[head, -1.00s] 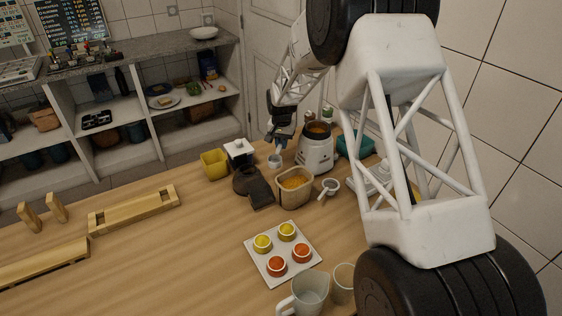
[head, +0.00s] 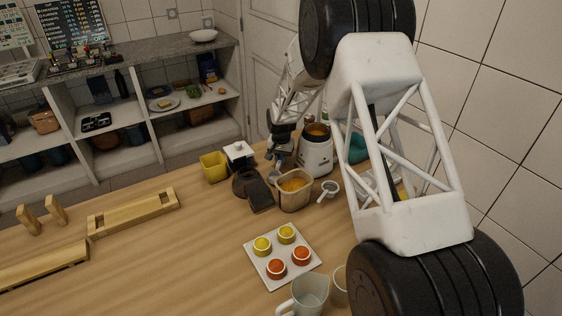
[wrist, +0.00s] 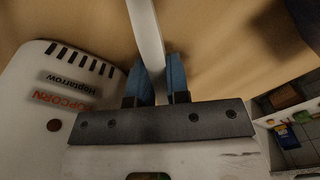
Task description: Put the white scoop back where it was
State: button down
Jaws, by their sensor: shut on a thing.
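My gripper (wrist: 152,85) is shut on the white scoop (wrist: 146,30); in the wrist view its pale handle stands between the blue fingertips and runs up out of the picture. In the head view my gripper (head: 277,160) is at the far end of the table, left of the white popcorn machine. The scoop's lower end is small and partly hidden there, low near the tabletop; I cannot tell whether it touches.
The popcorn machine (head: 315,158) stands close on the right. A tub of yellow grains (head: 294,193), a dark container (head: 246,184), a yellow box (head: 214,167) and another white handled utensil (head: 328,188) are nearby. A tray of cups (head: 263,268) lies nearer.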

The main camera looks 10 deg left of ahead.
jog(key=shift+f, duration=0.55)
jog(key=shift+f, duration=0.15)
jog(key=c, duration=1.1)
grip_release()
jog(key=shift+r, duration=0.2)
notch_tip(320, 180, up, 12)
jog(key=shift+s, duration=0.1)
